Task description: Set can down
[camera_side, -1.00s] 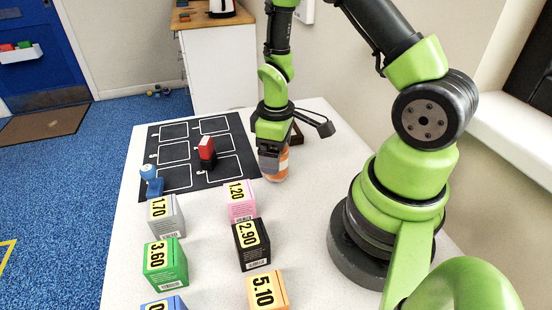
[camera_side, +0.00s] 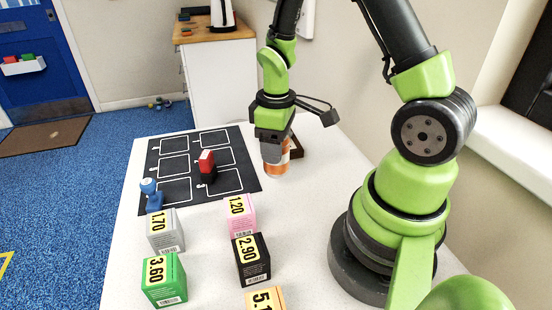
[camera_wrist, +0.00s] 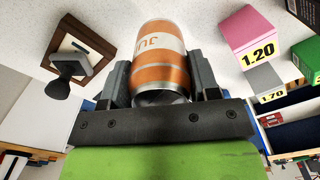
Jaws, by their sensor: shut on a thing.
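An orange can with a white label band (camera_side: 283,163) is held in my gripper (camera_side: 272,153), to the right of the black mat. In the wrist view the can (camera_wrist: 158,52) lies between both fingers (camera_wrist: 160,80), and the jaws are shut on it.
The black mat with white outlined boxes (camera_side: 222,170) carries a red-and-black block (camera_side: 207,166). Several price-marked boxes, including pink (camera_side: 240,217) and black (camera_side: 252,260), stand nearer. A dark wooden frame (camera_wrist: 98,45) is beside the can.

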